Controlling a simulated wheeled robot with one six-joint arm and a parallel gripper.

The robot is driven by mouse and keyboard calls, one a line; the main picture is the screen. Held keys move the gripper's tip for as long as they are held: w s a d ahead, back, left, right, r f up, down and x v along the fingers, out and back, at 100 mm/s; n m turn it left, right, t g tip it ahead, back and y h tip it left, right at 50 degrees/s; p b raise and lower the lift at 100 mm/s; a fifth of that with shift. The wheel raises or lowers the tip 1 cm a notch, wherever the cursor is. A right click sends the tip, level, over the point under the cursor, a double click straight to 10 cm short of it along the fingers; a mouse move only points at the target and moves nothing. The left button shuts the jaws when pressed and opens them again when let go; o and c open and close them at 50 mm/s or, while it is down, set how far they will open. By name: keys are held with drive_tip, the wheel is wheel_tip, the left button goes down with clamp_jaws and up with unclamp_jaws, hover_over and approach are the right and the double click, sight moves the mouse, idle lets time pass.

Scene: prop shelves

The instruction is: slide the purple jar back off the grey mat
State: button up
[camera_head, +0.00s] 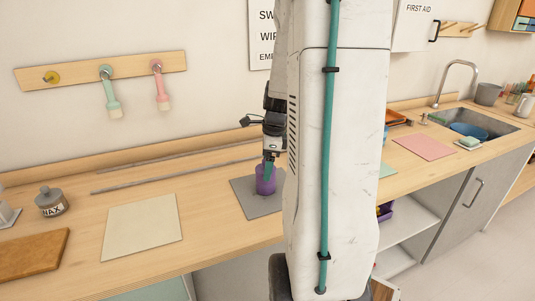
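The purple jar (261,185) stands upright on the grey mat (252,206), on the wooden counter just left of my white column. My gripper (268,170) comes down over the jar from above, with its teal fingers at the jar's top. The fingers overlap the jar in this view, and I cannot tell whether they are closed on it or only beside it. The right part of the mat is hidden behind my column.
A cream mat (141,225) lies to the left, with a wax jar (51,201) and a brown board (32,257) farther left. Thin rods (150,182) lie along the back of the counter. A pink mat (424,147) and a sink (478,127) are at the right.

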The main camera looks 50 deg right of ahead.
drive_tip(key=shift+w+a+f, duration=0.1)
drive_tip(key=shift+w+f, duration=0.05)
drive_tip(key=shift+f, duration=0.8)
drive_tip(key=shift+w+a+f, duration=0.1)
drive_tip(key=shift+f, duration=0.8)
drive_tip(key=c, duration=1.2)
drive_tip(key=o, duration=1.2)
drive_tip(key=shift+r, duration=0.1)
drive_tip(key=r, duration=0.5)
drive_tip(key=s+r, duration=0.1)
drive_tip(key=r, duration=0.1)
drive_tip(key=shift+d+r, duration=0.3)
drive_tip(key=shift+d, duration=0.05)
